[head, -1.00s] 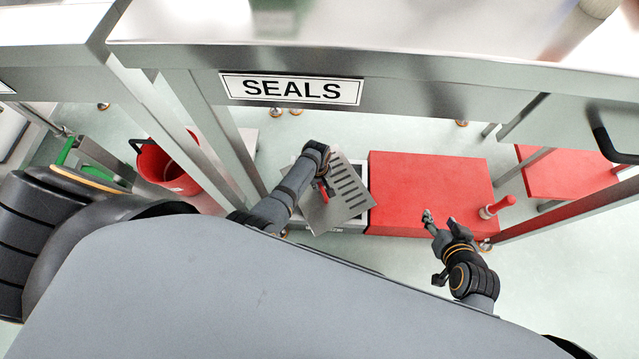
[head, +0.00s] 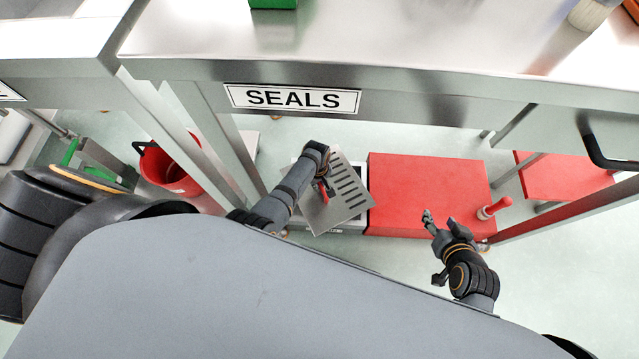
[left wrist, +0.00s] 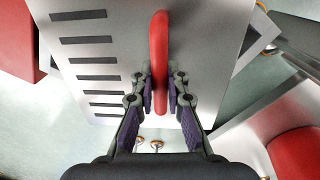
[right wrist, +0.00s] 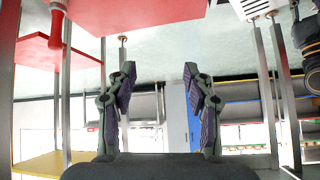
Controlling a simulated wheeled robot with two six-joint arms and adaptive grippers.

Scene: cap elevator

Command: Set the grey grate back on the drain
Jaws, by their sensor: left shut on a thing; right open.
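The grey grate (head: 345,196) is a flat plate with a row of dark slots and a red handle. My left gripper (head: 324,184) is shut on the red handle (left wrist: 160,62), with one finger on each side of it. In the head view the grate hangs tilted over a pale, dark-edged box (head: 361,177), which looks like the drain; the grate hides most of it. I cannot tell whether they touch. My right gripper (head: 433,246) is open and empty, near the red block's front right corner. Its spread fingers also show in the right wrist view (right wrist: 158,85).
A red block (head: 425,190) adjoins the box on the right, with a red-handled object (head: 494,208) beside it. A steel bench with a SEALS label (head: 292,98) overhangs the far side. A red bucket (head: 170,168) stands left behind a bench leg.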

